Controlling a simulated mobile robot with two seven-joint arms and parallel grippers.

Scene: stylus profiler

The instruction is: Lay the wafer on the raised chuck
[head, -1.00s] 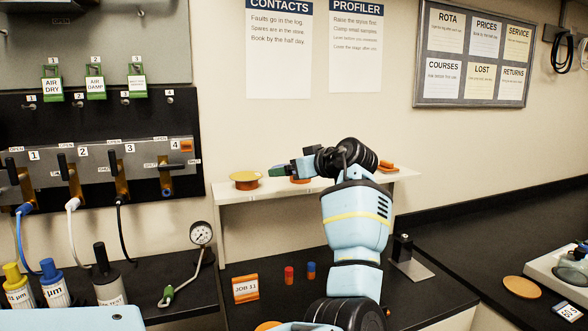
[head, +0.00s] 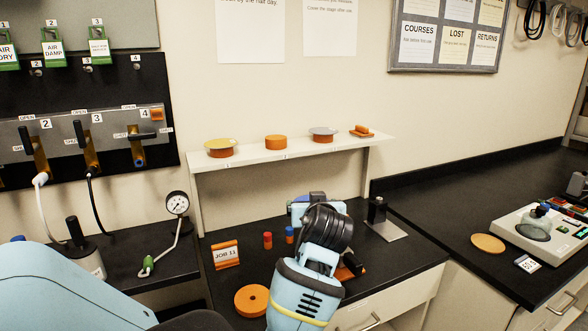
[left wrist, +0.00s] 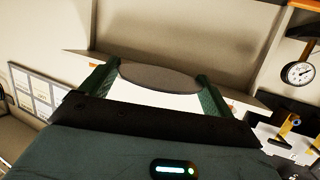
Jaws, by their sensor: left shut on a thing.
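The wafer (left wrist: 158,76) is a dark grey disc in the left wrist view. My left gripper (left wrist: 157,70) is shut on it, with a green finger at each side. In the head view my left gripper (head: 317,206) is over the bench, below the shelf front; its fingertips and the wafer are hidden or too small to tell. A bare orange pedestal (head: 276,142) stands on the shelf between a pedestal with a gold disc (head: 221,146) and one with a grey disc (head: 323,133). I cannot tell which thing is the raised chuck. My right gripper is not in view.
The white shelf (head: 250,158) crosses behind the bench. A black post (head: 377,209) on a metal plate stands right of my gripper. An orange ring (head: 252,300), red and blue small cylinders, a JOB 11 card (head: 226,255) and a gauge (head: 177,203) are left. A white instrument (head: 545,238) is far right.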

